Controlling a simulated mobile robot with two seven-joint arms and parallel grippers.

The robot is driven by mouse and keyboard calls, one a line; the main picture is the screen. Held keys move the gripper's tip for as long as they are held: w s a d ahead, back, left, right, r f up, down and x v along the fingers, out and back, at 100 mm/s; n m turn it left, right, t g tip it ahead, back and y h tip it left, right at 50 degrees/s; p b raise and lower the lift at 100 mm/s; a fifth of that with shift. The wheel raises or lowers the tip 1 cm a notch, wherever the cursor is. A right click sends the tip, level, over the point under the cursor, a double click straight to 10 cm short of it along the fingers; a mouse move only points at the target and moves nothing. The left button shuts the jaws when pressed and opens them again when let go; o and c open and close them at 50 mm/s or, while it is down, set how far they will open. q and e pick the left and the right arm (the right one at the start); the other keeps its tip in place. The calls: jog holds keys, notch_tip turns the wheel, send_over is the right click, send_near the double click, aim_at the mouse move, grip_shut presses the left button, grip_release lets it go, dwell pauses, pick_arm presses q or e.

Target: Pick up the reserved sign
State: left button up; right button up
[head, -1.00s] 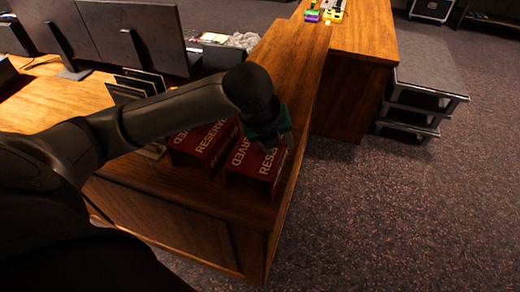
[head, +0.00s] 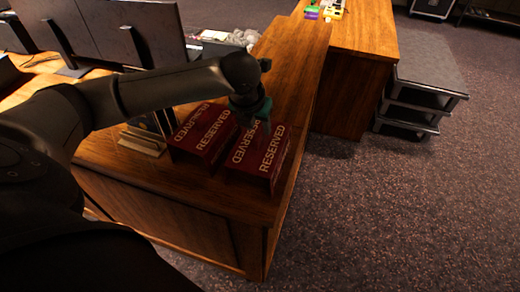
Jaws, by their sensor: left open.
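Two dark red tent-shaped signs with "RESERVED" lettering stand side by side near the end of the wooden desk: the left reserved sign (head: 203,136) and the right reserved sign (head: 262,160). My left gripper (head: 252,124) points down at the upper back part of the right sign, close to its top ridge. Its jaws are open. The dark fingertips are hard to make out against the sign, and I cannot tell whether they touch it. My right gripper is not in view.
A small dark-panelled holder with a pale base (head: 143,141) stands left of the signs. Monitors (head: 130,28) stand behind on the desk. The wooden desk top (head: 285,60) is clear beyond the signs. A stepped grey platform (head: 425,75) stands on the carpet at right.

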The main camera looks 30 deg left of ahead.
aim_at(260, 134)
pick_arm(q)
jog(key=shift+x, duration=2.85)
grip_shut()
jog(key=shift+r, duration=0.1)
